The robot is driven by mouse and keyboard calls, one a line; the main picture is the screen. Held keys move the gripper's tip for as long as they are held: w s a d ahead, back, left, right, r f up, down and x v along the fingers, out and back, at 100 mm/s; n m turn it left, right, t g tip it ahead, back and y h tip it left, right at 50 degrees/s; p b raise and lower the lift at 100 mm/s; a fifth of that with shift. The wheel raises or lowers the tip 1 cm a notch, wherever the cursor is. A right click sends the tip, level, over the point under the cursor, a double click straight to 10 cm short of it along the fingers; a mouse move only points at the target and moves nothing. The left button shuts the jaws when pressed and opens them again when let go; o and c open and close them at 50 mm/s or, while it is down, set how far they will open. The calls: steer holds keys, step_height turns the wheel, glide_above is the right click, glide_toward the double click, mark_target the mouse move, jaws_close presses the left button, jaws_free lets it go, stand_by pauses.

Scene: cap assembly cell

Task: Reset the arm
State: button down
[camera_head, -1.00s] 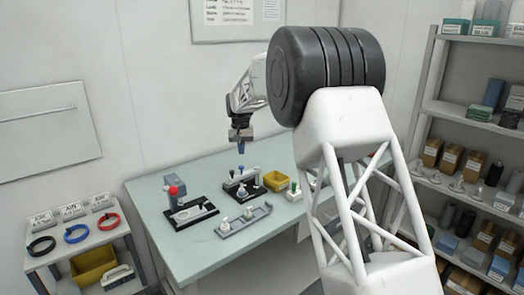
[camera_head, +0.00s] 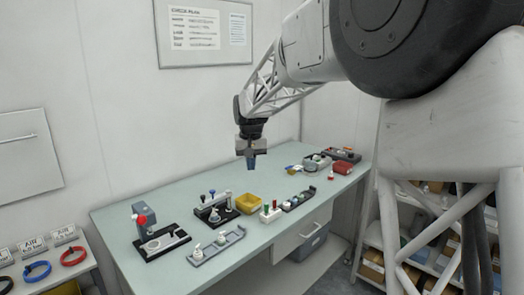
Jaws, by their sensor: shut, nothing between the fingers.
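My gripper (camera_head: 252,166) hangs from my arm above the back part of the pale green workbench (camera_head: 150,202), pointing down. Its fingers are shut with nothing between them. It is clear of the bench and of the things on it. Below and to the left stands a black-based fixture with a blue knob (camera_head: 212,193). A yellow bin (camera_head: 249,203) stands below the gripper, near that fixture.
A press with a red knob (camera_head: 144,218) stands at the bench's left. A grey tray (camera_head: 216,246) lies at the front edge. Small parts holders (camera_head: 299,199) and a red bin (camera_head: 342,168) stand to the right. Shelving (camera_head: 372,254) is at lower right.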

steer(key=s+d+m, duration=0.1)
steer(key=s+d, duration=0.5)
steer(key=s, duration=0.6)
steer(key=s+d+t, duration=0.1)
steer(key=s+d, duration=0.6)
steer(key=s, duration=0.4)
steer(key=s+d+m, duration=0.1)
steer(key=s+d, duration=0.5)
steer(key=s, duration=0.6)
steer(key=s+d+f, duration=0.1)
steer(key=s+f, duration=0.2)
steer(key=s, duration=0.3)
steer(key=s+d+f, duration=0.2)
steer(key=s, duration=0.5)
steer(key=shift+s+f+t, duration=0.2)
steer(key=shift+f+t, duration=0.2)
